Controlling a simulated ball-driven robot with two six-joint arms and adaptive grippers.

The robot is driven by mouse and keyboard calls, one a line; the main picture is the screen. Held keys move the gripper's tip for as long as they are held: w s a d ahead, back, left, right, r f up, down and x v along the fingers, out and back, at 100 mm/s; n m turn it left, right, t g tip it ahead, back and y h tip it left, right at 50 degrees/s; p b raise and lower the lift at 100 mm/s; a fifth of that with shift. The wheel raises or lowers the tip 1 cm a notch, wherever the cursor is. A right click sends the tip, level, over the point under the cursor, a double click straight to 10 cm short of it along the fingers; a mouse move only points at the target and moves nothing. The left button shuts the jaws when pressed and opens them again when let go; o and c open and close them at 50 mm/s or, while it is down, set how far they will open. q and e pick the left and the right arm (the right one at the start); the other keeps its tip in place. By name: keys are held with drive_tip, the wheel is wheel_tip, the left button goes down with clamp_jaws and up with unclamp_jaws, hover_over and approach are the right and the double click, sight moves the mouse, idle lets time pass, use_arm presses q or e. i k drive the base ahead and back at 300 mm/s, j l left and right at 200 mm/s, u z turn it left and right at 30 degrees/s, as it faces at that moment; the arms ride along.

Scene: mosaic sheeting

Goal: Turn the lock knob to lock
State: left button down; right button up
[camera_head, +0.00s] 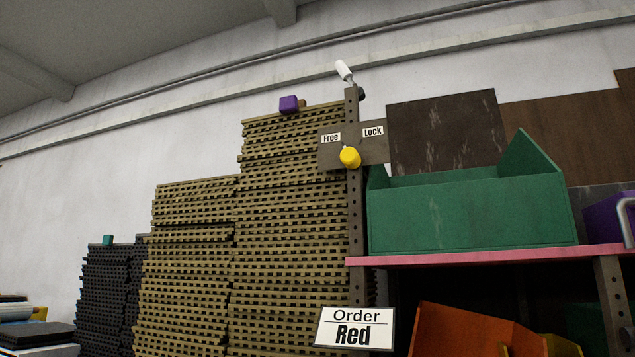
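The lock knob (350,158) is a yellow round piece on a brown-grey plate (376,150) fixed to the metal shelf post. The plate has a white "Free" label (331,138) on its left and a white "Lock" label (373,132) on its right. The knob sits below and between the two labels, a little nearer to "Free". I cannot tell for sure which label it points to. Neither of my grippers shows in the head view.
A green bin (470,212) stands on a pink-edged shelf (480,255) right of the knob. Tall stacks of tan slatted sheets (290,220) stand to the left. An "Order Red" sign (355,328) and an orange bin (465,332) are below. A purple block (289,104) tops the stack.

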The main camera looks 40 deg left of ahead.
sight(351, 159)
drive_tip(key=u, duration=1.05)
